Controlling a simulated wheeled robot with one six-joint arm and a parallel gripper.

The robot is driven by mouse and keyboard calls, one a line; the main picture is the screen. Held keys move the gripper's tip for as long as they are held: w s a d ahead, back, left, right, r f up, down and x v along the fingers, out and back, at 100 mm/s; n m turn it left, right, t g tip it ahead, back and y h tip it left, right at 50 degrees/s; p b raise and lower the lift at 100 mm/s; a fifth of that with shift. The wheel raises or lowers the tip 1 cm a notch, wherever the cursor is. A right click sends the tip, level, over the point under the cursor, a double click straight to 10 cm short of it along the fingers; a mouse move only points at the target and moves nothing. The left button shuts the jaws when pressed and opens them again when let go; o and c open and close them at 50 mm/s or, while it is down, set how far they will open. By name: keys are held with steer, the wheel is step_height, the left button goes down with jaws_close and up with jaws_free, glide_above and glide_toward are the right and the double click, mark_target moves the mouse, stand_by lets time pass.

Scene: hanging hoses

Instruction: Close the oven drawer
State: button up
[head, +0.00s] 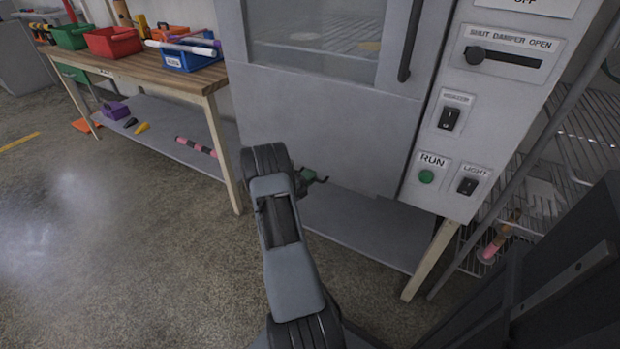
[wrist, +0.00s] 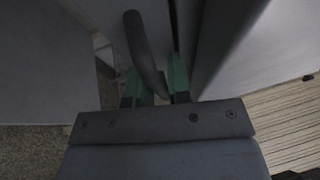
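The oven is a big grey cabinet with a window in its front door (head: 318,118) and a dark upright handle (head: 411,40) at the door's right. I cannot make out a separate drawer, or tell whether the front is fully closed. My gripper (head: 317,177) is low in front of the door, its green fingers apart and mostly hidden behind my arm. In the wrist view the green fingers of my gripper (wrist: 158,85) also stand apart. A dark curved bar (wrist: 143,48) runs between them in the picture; I cannot tell whether they touch it.
The control panel (head: 490,110) has a damper slider, switches and a green button. A workbench (head: 135,70) with red, green and blue bins stands at left. A wire rack (head: 560,160) is close at right. The concrete floor (head: 110,220) at left is clear.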

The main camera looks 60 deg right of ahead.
steer(key=shift+s+f, duration=0.1)
steer(key=p+v, duration=0.2)
steer(key=v, duration=1.1)
steer(key=shift+a, duration=0.4)
steer(key=s+a+r+m+y+p, duration=0.1)
steer(key=a+r+m+y+p, duration=0.35)
steer(key=r, duration=0.45)
steer(key=s+a+r+m+y+p, duration=0.2)
steer(key=a+r+m+p, duration=0.25)
steer(key=r+m, duration=0.35)
steer(key=s+a+r+m+y+p, duration=0.1)
steer(key=a+r+m+y+p, duration=0.3)
steer(key=r, duration=0.5)
steer(key=s+a+r+m+t+y+p, duration=0.2)
steer(key=a+r+m+t+y+p, duration=0.2)
steer(key=a+r, duration=0.5)
steer(key=s+a+r+m+t+y+p, duration=0.3)
steer(key=a+r+m+t+p, duration=0.3)
steer(key=a+r+m+p, duration=0.2)
step_height(320, 180, up, 3)
steer(key=a+m+y, duration=0.1)
steer(key=a+m, duration=0.1)
steer(key=shift+a+f+p, duration=0.15)
steer(key=shift+a+p, duration=0.1)
steer(key=shift+p, duration=0.1)
steer(key=shift+m+y, duration=0.25)
